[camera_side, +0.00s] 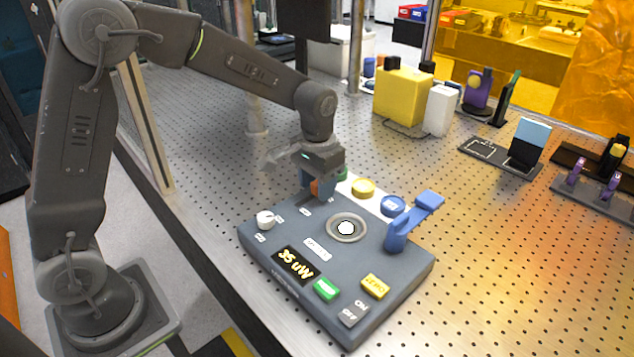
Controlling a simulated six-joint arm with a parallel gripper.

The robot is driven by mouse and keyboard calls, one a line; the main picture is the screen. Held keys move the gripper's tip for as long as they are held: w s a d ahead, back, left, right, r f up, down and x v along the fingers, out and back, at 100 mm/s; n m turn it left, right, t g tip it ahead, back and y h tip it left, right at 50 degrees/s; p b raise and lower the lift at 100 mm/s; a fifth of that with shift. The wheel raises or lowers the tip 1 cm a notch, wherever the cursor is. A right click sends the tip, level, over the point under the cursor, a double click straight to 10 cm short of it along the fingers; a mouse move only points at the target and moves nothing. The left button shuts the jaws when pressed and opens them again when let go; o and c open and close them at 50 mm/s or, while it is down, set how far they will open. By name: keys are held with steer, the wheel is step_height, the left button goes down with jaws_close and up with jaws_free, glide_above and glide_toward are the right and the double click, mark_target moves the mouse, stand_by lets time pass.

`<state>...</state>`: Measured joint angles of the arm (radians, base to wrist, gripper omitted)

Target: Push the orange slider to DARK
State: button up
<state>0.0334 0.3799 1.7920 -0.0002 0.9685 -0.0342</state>
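The grey instrument box (345,275) sits on the perforated metal table, with a lit display (294,264) that appears to read 35 nW. A small orange part (314,187), which looks like the orange slider, shows at the box's back left edge. My gripper (318,190) is right at it, pointing down, and covers most of it. I cannot tell whether the fingers touch it or how far they are apart. The DARK label cannot be made out.
A white knob (265,219) is left of my gripper. A yellow cap (363,188), a blue cap (392,206) and a raised blue lever (412,220) stand to the right. Green (326,289) and yellow (375,286) buttons are at the front. A yellow box (401,95) stands behind.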

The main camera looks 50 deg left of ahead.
mark_target(298, 205)
jaws_close()
stand_by(0.3)
steer(key=shift+s, duration=2.5)
steer(key=shift+o, duration=0.3)
jaws_free()
step_height(298, 205, up, 14)
